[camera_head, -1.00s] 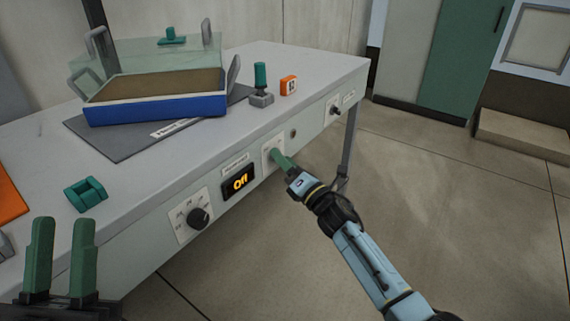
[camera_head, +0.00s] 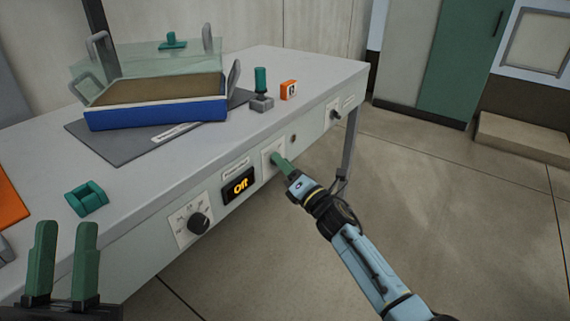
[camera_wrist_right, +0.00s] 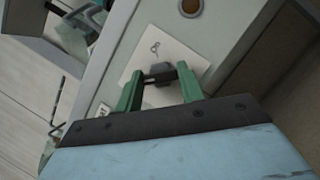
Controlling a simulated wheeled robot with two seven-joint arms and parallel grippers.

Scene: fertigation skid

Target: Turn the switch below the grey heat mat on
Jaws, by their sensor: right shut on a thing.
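The grey heat mat (camera_head: 112,146) lies flat on the bench top, under a blue tray (camera_head: 160,117). Below it on the bench's front panel is a display (camera_head: 239,186) that reads "Off". To the display's right, my right gripper (camera_head: 278,160) is at a white switch plate (camera_head: 267,148). In the right wrist view my right gripper (camera_wrist_right: 160,85) is shut on a dark switch knob (camera_wrist_right: 161,72) on the white plate (camera_wrist_right: 140,62). The head view hides this knob behind the fingers. My left gripper (camera_head: 66,250) is open and empty, near the bench's front left edge.
A black dial (camera_head: 198,222) sits left of the display, and another switch (camera_head: 336,114) is at the panel's right end. A teal clamp (camera_head: 87,198), a green-topped grey piece (camera_head: 261,90) and an orange block (camera_head: 288,90) stand on the bench.

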